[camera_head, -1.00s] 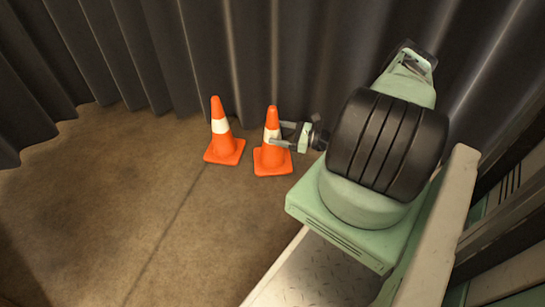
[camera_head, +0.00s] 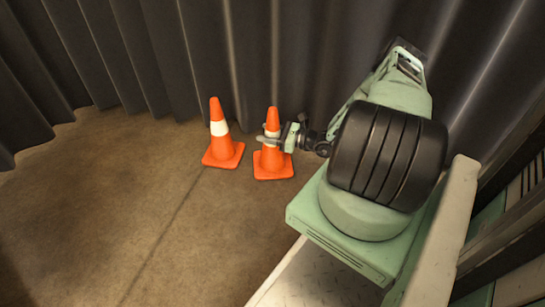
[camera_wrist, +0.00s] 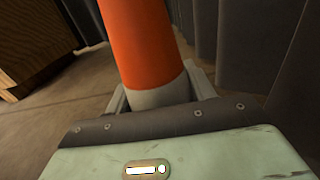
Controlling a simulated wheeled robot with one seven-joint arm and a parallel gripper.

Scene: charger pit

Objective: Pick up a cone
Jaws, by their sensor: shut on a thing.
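Two orange cones with white bands and square orange bases stand upright on the floor by the curtain. My gripper (camera_head: 273,138) is at the right cone (camera_head: 272,162), shut around it at the white band. In the wrist view the held cone (camera_wrist: 142,45) rises between my gripper's fingers (camera_wrist: 160,95), with its white band low between them. The left cone (camera_head: 220,142) stands a little apart, just left of the held one. Whether the held cone's base touches the floor is hard to tell.
A dark pleated curtain (camera_head: 200,50) hangs close behind the cones. Brown floor (camera_head: 90,210) is open to the left and in front. A wooden box-like thing (camera_wrist: 30,40) stands at the upper left in the wrist view.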

